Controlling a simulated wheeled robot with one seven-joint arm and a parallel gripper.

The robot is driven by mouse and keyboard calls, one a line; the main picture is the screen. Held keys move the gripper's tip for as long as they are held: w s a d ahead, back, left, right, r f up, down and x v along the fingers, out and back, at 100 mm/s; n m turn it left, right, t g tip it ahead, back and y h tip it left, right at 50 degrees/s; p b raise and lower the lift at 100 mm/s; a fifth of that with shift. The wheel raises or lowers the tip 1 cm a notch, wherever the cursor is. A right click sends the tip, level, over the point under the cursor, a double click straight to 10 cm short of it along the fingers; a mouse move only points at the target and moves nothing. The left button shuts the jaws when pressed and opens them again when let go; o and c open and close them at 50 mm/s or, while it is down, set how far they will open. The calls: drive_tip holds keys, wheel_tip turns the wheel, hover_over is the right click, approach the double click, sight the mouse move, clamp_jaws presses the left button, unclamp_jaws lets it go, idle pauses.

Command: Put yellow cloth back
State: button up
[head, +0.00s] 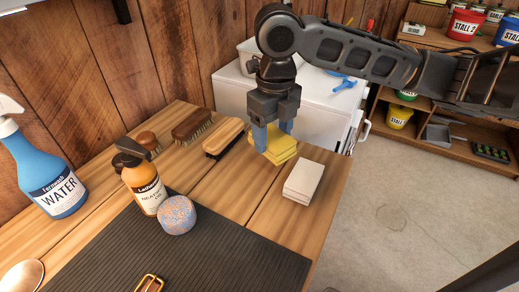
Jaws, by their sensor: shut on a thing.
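The yellow cloth (281,152) is a folded stack at the back right of the wooden table, near its edge. My gripper (273,138) points down over it from above, with its blue fingertips at the cloth's upper left part. The fingers are shut on the yellow cloth. The cloth appears to rest on or just above the table; I cannot tell which. The fingers hide a small part of it.
A folded white cloth (303,181) lies just in front. Brushes (224,138) stand to the left. A spray bottle (50,170), an orange bottle (143,188) and a speckled ball (177,215) are further left. A white chest (322,105) stands behind.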

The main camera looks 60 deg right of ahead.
drive_tip(key=shift+w+a+f, duration=0.3)
drive_tip(key=shift+w+f, duration=0.1)
drive_tip(key=shift+w, duration=0.2)
drive_tip(key=shift+w+a+f, duration=0.3)
drive_tip(key=shift+w+f, duration=0.1)
drive_tip(key=shift+w, duration=0.15)
drive_tip(key=shift+f, duration=2)
drive_tip(key=shift+f, duration=0.1)
drive_tip(key=shift+f, duration=0.15)
drive_tip(key=o, duration=1.2)
drive_tip(key=shift+r, duration=0.2)
wheel_tip(320, 180, up, 12)
drive_tip(key=shift+r+p, duration=0.1)
drive_tip(key=shift+p, duration=0.2)
drive_tip(key=shift+s, duration=0.15)
